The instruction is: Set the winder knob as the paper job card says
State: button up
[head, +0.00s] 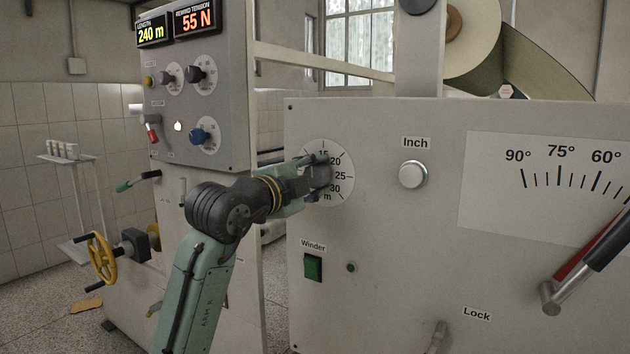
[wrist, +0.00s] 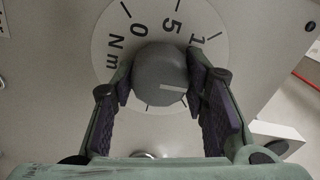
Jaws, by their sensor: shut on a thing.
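A round white dial (head: 338,190) on the grey machine panel shows 15, 20, 25 and 30 in the head view; my gripper hides its left part. My gripper (head: 312,180) is at the dial. In the wrist view, the round grey knob (wrist: 160,72) sits between my gripper's two fingers (wrist: 163,85), and they are shut on it. The dial (wrist: 105,50) there shows 0, Nm, 5 and a 1; the mark under the pointer is hidden by the right finger. I see no readable job card.
A green switch (head: 313,267) labelled Winder sits below the dial. The Inch button (head: 412,174) is to the right, and a red-and-black lever (head: 590,255) is at the far right. The left cabinet has displays (head: 174,27) reading 240 m and 55 N, and several knobs.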

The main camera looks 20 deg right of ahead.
jog(key=m, duration=0.4)
jog(key=shift+f+m+b, duration=0.1)
jog(key=shift+m+b, duration=0.2)
jog(key=shift+b, duration=0.05)
jog(key=m, duration=0.4)
jog(key=shift+m, duration=0.4)
jog(key=o, duration=1.1)
jog(key=shift+o, duration=0.2)
jog(key=v, duration=1.2)
